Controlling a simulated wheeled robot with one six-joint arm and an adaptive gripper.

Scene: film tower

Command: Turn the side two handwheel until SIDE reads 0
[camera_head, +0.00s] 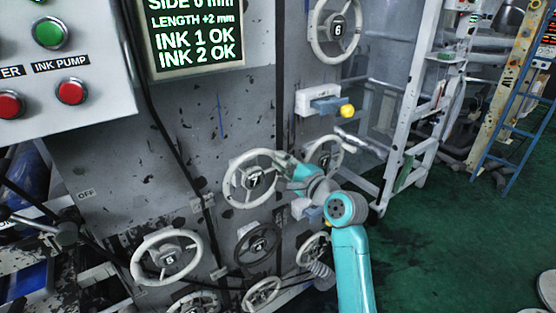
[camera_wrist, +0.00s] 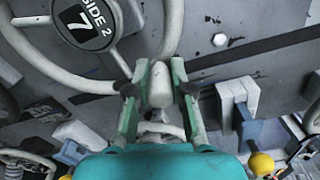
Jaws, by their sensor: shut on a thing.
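My gripper (camera_head: 284,166) is at the wheel's right side. In the wrist view my gripper (camera_wrist: 158,92) has its two fingers closed around the pale handle (camera_wrist: 160,84) at the wheel's rim. The display (camera_head: 194,38) reads SIDE with a value in mm, its top cut off by the frame edge; the digit looks like 0, but could be 6. Below it reads LENGTH +2 mm, INK 1 OK, INK 2 OK.
Other handwheels surround it: one close right behind my arm (camera_head: 324,152), one lower left (camera_head: 166,257), one below (camera_head: 258,245), and wheel 6 (camera_head: 335,30) above. A yellow-knobbed lever (camera_head: 347,111) sticks out at upper right. Green floor (camera_head: 440,240) is open on the right.

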